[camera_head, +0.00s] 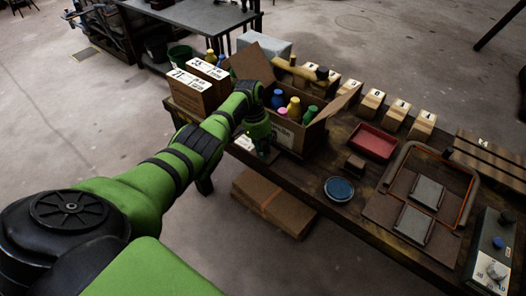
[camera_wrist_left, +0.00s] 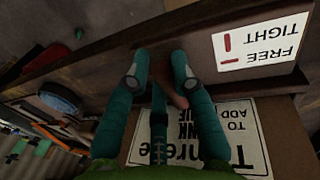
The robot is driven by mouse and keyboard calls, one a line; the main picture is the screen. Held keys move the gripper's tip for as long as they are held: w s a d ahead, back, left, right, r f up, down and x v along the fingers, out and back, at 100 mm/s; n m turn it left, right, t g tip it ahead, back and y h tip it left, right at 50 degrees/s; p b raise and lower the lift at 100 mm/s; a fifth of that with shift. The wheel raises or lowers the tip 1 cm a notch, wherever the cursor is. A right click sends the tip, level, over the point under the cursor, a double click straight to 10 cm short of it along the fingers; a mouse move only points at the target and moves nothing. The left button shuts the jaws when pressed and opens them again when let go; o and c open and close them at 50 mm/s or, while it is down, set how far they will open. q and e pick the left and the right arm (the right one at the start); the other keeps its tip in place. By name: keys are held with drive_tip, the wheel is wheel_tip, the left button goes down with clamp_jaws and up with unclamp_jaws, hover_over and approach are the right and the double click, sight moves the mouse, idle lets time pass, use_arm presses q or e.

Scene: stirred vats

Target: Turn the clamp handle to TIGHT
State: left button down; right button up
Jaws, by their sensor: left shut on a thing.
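The white label (camera_wrist_left: 262,42) reading FREE and TIGHT, with red marks, appears upside down in the left wrist view, on the table's edge. My left gripper (camera_wrist_left: 160,75) is at that edge, beside the label, its teal fingers closed in on the clamp handle. Only a small brownish part of the handle (camera_wrist_left: 180,100) shows between the fingers; its angle against the marks cannot be told. In the head view my left gripper (camera_head: 262,138) is at the table's front edge, below the open carton, and hides the handle.
An open carton (camera_head: 318,128) with several coloured bottles stands just behind the gripper. A printed card (camera_wrist_left: 205,135) lies close to the fingers. A red tray (camera_head: 372,142), a blue round dish (camera_head: 339,189) and a control box (camera_head: 490,250) stand to the right. Flat cardboard (camera_head: 273,203) is below.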

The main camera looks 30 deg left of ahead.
use_arm(q)
drive_tip(key=shift+s+m, duration=0.1)
drive_tip(key=shift+m, duration=0.3)
drive_tip(key=c, duration=1)
unclamp_jaws()
drive_tip(key=shift+a, duration=0.1)
drive_tip(key=r, duration=0.4)
drive_tip(key=a+r, duration=0.1)
drive_tip(key=r, duration=0.2)
drive_tip(key=a+r, duration=0.1)
drive_tip(key=r, duration=0.3)
drive_tip(key=shift+a+r, duration=0.15)
drive_tip(key=shift+r, duration=0.2)
